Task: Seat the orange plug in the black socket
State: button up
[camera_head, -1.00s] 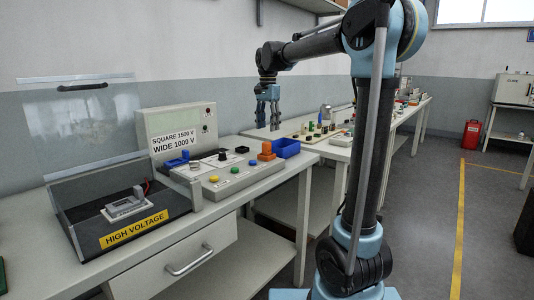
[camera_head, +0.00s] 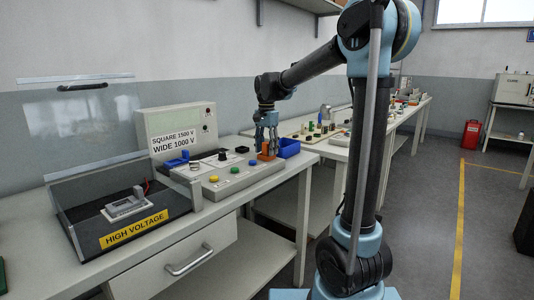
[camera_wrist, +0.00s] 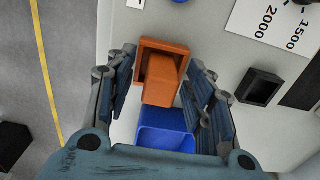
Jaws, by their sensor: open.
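The orange plug (camera_head: 265,155) stands on the right part of the grey panel. In the wrist view, the plug (camera_wrist: 162,80) is a block rising from a wider square orange base. My gripper (camera_head: 267,147) is lowered over it, open, with one finger on each side of the plug. I cannot tell whether the fingers touch it. The black socket (camera_wrist: 259,87) is a square, hollow block right of the gripper in the wrist view. It also shows in the head view (camera_head: 242,149), left of the plug.
A blue bin (camera_head: 288,148) stands right beside the plug. Coloured buttons (camera_head: 235,171) and a black knob (camera_head: 222,155) are on the panel. A "HIGH VOLTAGE" tray (camera_head: 135,229) with a raised clear cover (camera_head: 85,125) is at the left.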

jog(key=c, duration=1.1)
jog(key=shift+c, duration=0.2)
